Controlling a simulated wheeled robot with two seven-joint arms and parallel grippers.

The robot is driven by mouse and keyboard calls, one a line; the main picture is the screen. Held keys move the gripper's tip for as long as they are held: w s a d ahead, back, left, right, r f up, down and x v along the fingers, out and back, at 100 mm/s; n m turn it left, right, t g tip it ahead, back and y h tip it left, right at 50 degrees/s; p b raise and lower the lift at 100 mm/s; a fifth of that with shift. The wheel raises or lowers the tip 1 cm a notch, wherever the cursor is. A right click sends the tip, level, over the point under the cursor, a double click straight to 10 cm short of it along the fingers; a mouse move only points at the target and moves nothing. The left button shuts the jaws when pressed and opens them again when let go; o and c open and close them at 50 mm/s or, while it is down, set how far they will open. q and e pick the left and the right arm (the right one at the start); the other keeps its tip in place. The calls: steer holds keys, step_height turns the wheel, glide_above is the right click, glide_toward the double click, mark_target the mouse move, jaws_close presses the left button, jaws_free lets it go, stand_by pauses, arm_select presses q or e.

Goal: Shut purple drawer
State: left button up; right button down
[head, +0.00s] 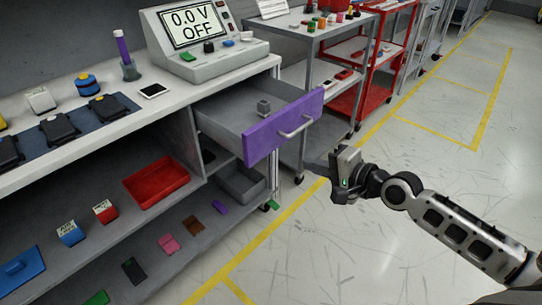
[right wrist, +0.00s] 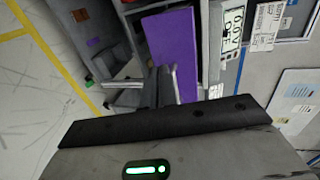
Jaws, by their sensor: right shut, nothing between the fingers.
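The purple drawer (head: 284,126) is pulled out from under the grey bench, with its grey tray showing behind the purple front. A silver bar handle (head: 296,127) is on the drawer front. My right gripper (head: 312,164) is shut and empty, in front of and a little below the drawer's right part. In the right wrist view the purple front (right wrist: 172,50) and handle (right wrist: 174,82) show just beyond my fingers (right wrist: 152,88). I cannot tell whether they touch. My left gripper is out of view.
The bench top (head: 190,90) holds a meter reading "0.0 V OFF" (head: 200,38). The shelf below holds a red tray (head: 157,182) and a grey bin (head: 240,184). A grey cart (head: 318,45) stands right of the drawer. The floor (head: 330,240) in front is clear.

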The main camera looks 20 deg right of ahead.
steer(key=b, duration=0.1)
glide_toward(261, 147)
steer(key=x, duration=0.5)
steer(key=shift+w+f, duration=0.15)
steer(key=shift+f, duration=0.05)
steer(key=shift+w+a, duration=0.25)
steer(key=shift+w, duration=0.3)
